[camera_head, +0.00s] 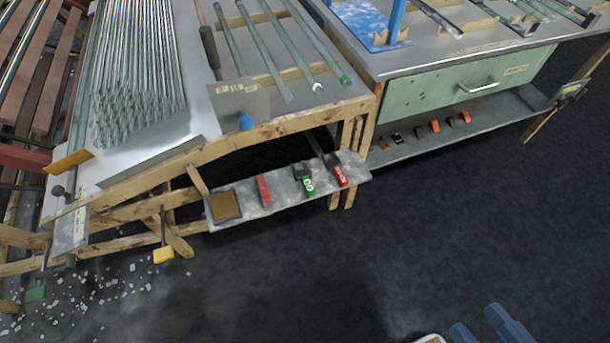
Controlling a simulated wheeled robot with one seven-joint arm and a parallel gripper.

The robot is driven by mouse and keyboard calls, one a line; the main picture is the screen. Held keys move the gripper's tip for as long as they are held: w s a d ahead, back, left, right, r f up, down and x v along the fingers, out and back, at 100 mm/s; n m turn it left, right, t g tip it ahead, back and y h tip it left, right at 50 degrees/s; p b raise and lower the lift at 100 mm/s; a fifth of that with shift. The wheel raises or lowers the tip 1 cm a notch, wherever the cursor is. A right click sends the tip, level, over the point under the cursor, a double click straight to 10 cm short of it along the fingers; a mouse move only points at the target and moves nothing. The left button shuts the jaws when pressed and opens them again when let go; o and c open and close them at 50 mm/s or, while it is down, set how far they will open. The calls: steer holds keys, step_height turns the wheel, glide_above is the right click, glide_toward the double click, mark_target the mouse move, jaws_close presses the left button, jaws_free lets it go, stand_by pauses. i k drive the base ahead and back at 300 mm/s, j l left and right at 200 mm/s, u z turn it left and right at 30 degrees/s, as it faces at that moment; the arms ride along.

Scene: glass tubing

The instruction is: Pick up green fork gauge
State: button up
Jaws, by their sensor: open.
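The green fork gauge (308,186) lies on the narrow grey shelf (285,198) at the front of the left bench. Its green end, with white lettering that looks like "GO", points toward the front edge, and a dark part lies behind it. A similar red gauge (340,177) with white lettering lies just to its right. The green gauge appears clear of its neighbours. My gripper is not in view; only blue parts that look like my arm show at the bottom right, well away from the shelf.
A red block (263,190) and a brown square pad (225,205) lie left on the shelf. The bench top (190,60) above holds many glass tubes. A wooden leg (351,190) stands at the shelf's right end. The dark floor (430,220) in front is clear.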

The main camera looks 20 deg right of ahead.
mark_target(303, 174)
steer(key=i+j+z, duration=0.1)
steer(key=j, duration=0.25)
steer(key=i+j+z, duration=0.1)
steer(key=i+j, duration=0.2)
steer(key=i+j+z, duration=0.1)
steer(key=j, duration=0.35)
steer(key=i+j, duration=0.2)
steer(key=j, duration=0.15)
steer(key=i+j+z, duration=0.15)
steer(key=j, duration=0.25)
steer(key=i+j+z, duration=0.1)
steer(key=j, duration=0.3)
steer(key=i+j+z, duration=0.1)
steer(key=j, duration=0.35)
steer(key=i+j+z, duration=0.1)
steer(key=j, duration=0.3)
steer(key=i, duration=0.1)
